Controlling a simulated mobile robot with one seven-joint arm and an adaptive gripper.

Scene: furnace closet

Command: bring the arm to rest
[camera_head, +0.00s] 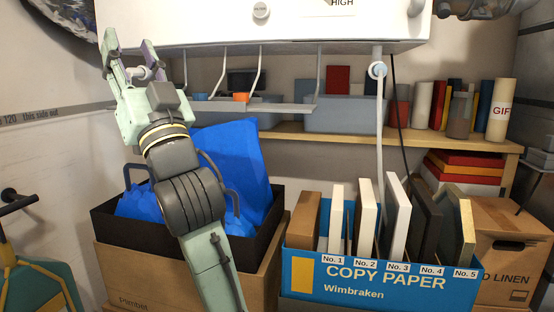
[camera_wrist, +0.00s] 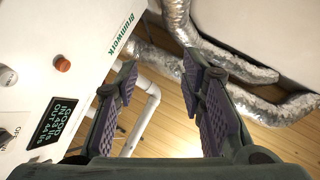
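My arm rises from the lower middle of the head view to the upper left. My gripper (camera_head: 129,48) is at its top, pointing up, beside the left end of the white wall unit (camera_head: 290,25). In the wrist view my gripper (camera_wrist: 160,68) is open, with its two purple-padded fingers well apart and nothing held between them. A white pipe (camera_wrist: 146,112) shows beyond the fingers and passes partly behind the left one. I cannot tell how far it is from them.
A black bin (camera_head: 108,222) with blue bags is behind my forearm. A blue copy-paper box (camera_head: 380,285) with upright panels stands to the right. A shelf (camera_head: 350,132) runs behind. Silver ducts (camera_wrist: 235,68) and the unit's dark display (camera_wrist: 53,122) show in the wrist view.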

